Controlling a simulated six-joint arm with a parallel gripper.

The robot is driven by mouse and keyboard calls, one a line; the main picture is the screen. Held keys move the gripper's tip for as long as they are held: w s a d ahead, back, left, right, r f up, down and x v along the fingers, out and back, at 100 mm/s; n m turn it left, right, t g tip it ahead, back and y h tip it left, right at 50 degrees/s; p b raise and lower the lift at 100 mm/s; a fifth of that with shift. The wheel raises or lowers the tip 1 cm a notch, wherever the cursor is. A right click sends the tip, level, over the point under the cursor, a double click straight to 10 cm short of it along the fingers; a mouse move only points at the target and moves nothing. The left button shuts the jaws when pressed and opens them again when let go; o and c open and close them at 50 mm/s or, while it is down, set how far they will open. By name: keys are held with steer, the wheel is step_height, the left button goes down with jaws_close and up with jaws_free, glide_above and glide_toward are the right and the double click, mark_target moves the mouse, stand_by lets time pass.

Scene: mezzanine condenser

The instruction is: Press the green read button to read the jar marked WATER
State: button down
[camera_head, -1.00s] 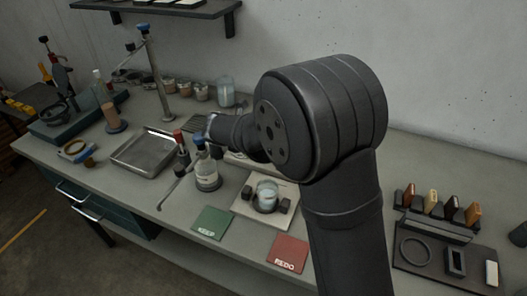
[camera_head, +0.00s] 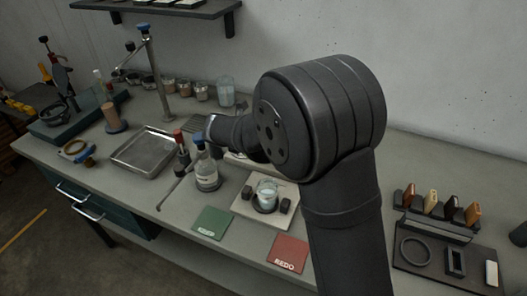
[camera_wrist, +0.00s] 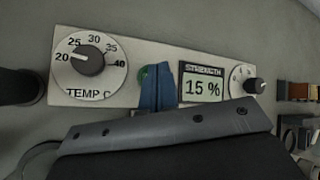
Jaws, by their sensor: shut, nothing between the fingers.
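The green read button (camera_wrist: 145,74) shows in the wrist view on a pale panel, partly covered by the blue fingers of my gripper (camera_wrist: 156,77). The fingers are together and empty, with their tips in front of or at the button. I cannot tell whether they touch it. The display (camera_wrist: 202,86) to the right reads STRENGTH 15 %. In the head view a glass jar (camera_head: 267,191) with pale contents stands on a pale base (camera_head: 247,208) between dark blocks. I cannot read a WATER mark on it. My arm hides the button and fingertips there.
In the wrist view a TEMP C dial (camera_wrist: 89,58) is left of the button and a smaller knob (camera_wrist: 253,85) right of the display.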

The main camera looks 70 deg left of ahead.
steer(key=shift+f, duration=0.35)
steer(key=shift+f, duration=0.65)
stand_by(0.6)
stand_by(0.3)
steer(key=shift+r, duration=1.1)
steer(key=shift+r, duration=2.5)
steer(key=shift+f, duration=0.15)
step_height(320, 180, up, 4)
steer(key=shift+r, duration=0.1)
